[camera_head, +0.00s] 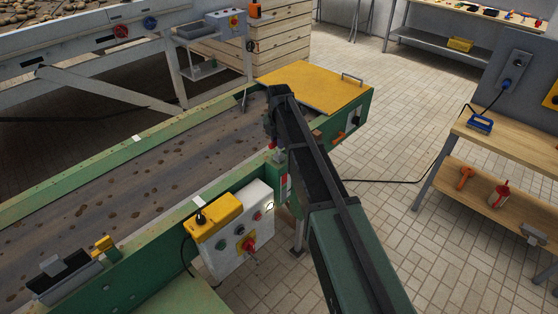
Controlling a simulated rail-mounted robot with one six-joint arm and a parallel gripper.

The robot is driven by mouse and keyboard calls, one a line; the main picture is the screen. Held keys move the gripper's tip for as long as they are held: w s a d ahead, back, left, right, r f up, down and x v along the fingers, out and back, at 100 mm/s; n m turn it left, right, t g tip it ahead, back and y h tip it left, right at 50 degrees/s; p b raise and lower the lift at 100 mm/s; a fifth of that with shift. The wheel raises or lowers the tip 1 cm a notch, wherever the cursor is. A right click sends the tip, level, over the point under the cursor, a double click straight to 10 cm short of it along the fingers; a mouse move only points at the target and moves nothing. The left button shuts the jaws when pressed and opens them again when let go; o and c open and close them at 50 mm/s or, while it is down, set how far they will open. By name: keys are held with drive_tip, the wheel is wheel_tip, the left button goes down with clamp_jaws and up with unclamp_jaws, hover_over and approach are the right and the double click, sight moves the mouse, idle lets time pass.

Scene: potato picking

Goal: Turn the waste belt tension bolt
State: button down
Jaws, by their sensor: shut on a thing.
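The waste belt (100,205) is a brown, dirt-spotted band between green side frames, running from lower left up to a yellow cover (312,86). My gripper (277,152) points down at the near green side frame, just short of the cover, at the end of my dark arm. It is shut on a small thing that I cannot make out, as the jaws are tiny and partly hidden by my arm. I cannot pick out the tension bolt for certain. An orange part (338,138) shows on the green end frame, right of my arm.
A white control box (228,236) with a yellow top and a red knob hangs on the near frame. A wooden bench (525,150) with a blue tool (480,123) stands at right; a red tool (466,176) lies on its shelf. The tiled floor (400,230) between is mostly clear, with a black cable across it.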

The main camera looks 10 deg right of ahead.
drive_tip(key=shift+r+p, duration=2.4)
drive_tip(key=shift+r, duration=0.1)
